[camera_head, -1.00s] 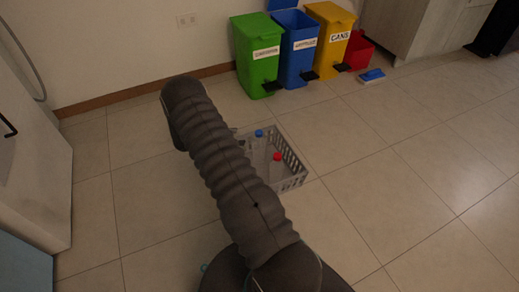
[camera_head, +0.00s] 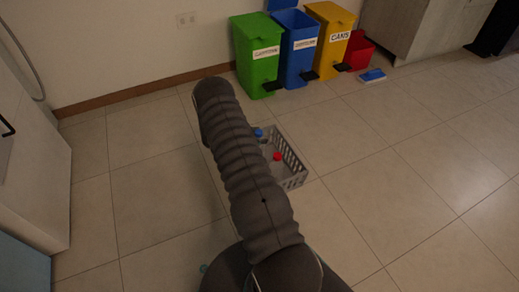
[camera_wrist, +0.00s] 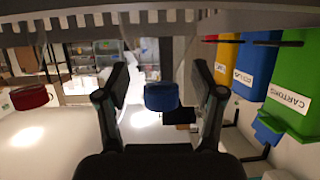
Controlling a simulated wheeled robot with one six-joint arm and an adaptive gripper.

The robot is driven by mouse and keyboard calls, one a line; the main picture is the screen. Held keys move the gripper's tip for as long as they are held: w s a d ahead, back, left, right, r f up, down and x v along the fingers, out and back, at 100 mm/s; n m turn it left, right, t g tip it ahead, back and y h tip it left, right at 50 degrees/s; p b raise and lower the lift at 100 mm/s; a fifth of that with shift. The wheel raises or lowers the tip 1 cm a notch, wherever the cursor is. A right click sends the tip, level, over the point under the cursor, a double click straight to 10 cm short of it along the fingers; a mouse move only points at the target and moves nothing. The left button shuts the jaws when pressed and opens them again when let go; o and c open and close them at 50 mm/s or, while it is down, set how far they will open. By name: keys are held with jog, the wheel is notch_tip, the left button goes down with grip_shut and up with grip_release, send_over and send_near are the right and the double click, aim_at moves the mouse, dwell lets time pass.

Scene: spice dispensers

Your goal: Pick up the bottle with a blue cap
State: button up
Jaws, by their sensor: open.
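The blue cap (camera_head: 258,132) of a bottle shows inside a grey slatted basket (camera_head: 298,173) on the floor, right beside my arm's outline in the head view. In the wrist view the blue cap (camera_wrist: 161,97) sits between the two fingers of my gripper (camera_wrist: 160,82), with a gap on each side. My gripper is open and holds nothing. The bottle's body cannot be made out clearly. My arm hides the gripper and the basket's left part in the head view.
A red cap (camera_head: 277,156) is in the same basket and shows at the left of the wrist view (camera_wrist: 28,97). Green (camera_head: 257,55), blue (camera_head: 298,45) and yellow (camera_head: 331,37) bins stand by the wall. The floor to the right is clear.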

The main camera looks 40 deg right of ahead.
jog(key=c, duration=1.2)
jog(key=shift+r, duration=0.1)
jog(key=shift+c, duration=0.2)
